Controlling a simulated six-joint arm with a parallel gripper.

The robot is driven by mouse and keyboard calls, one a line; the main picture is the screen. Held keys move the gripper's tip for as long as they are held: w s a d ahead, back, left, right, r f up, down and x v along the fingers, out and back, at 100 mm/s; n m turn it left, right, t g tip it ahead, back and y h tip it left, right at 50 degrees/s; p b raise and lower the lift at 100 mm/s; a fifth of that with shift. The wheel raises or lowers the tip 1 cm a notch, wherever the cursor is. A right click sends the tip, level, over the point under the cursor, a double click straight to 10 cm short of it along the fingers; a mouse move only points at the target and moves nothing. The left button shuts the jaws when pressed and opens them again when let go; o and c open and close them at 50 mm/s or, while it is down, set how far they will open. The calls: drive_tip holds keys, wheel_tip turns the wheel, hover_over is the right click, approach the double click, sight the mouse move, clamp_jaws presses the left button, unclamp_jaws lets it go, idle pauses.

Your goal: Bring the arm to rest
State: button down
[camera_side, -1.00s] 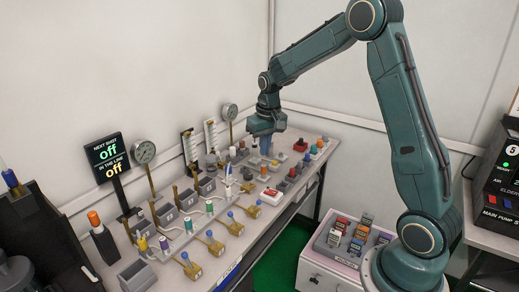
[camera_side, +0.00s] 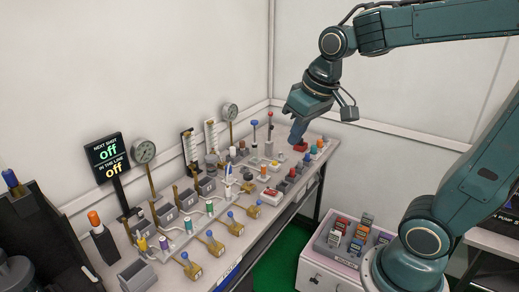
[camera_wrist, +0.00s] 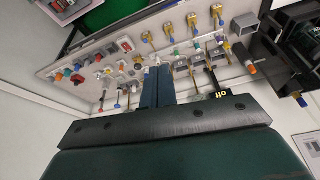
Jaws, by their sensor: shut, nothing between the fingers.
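My gripper (camera_side: 297,137) is a teal arm end with blue fingers, in the side view above the far right end of the workbench (camera_side: 236,262). The fingers are shut and hold nothing.
The bench carries several brass valves (camera_side: 214,243), a gauge (camera_side: 144,152), a sign (camera_side: 110,163) reading "off" twice, and several coloured knobs. A drawer unit (camera_side: 325,274) with coloured blocks stands beside my base.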

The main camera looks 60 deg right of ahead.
drive_tip(key=s+a+n+t, duration=0.1)
drive_tip(key=s+a, duration=0.2)
drive_tip(key=s, duration=0.7)
drive_tip(key=shift+s+a+f+n+t, duration=0.2)
drive_tip(key=shift+s+a+n+t, duration=0.1)
drive_tip(key=shift+s, duration=0.1)
drive_tip(key=c, duration=1.6)
unclamp_jaws()
drive_tip(key=shift+w, duration=0.1)
drive_tip(key=o, duration=0.3)
drive_tip(key=shift+w, duration=0.25)
drive_tip(key=o, duration=1.1)
drive_tip(key=shift+t, duration=0.5)
drive_tip(key=w, duration=0.4)
drive_tip(key=shift+o, duration=1)
drive_tip(key=w+t, duration=0.2)
drive_tip(key=w, duration=0.7)
drive_tip(key=shift+a+f, duration=0.15)
drive_tip(key=shift+f, duration=0.25)
drive_tip(key=w+f+t, duration=0.2)
drive_tip(key=w+f, duration=0.1)
drive_tip(key=w, duration=0.5)
drive_tip(key=w+f+t, duration=0.3)
drive_tip(key=w, duration=0.6)
drive_tip(key=shift+w+a+f+y, duration=0.2)
drive_tip(key=shift+a+y, duration=0.1)
drive_tip(key=shift+a, duration=0.15)
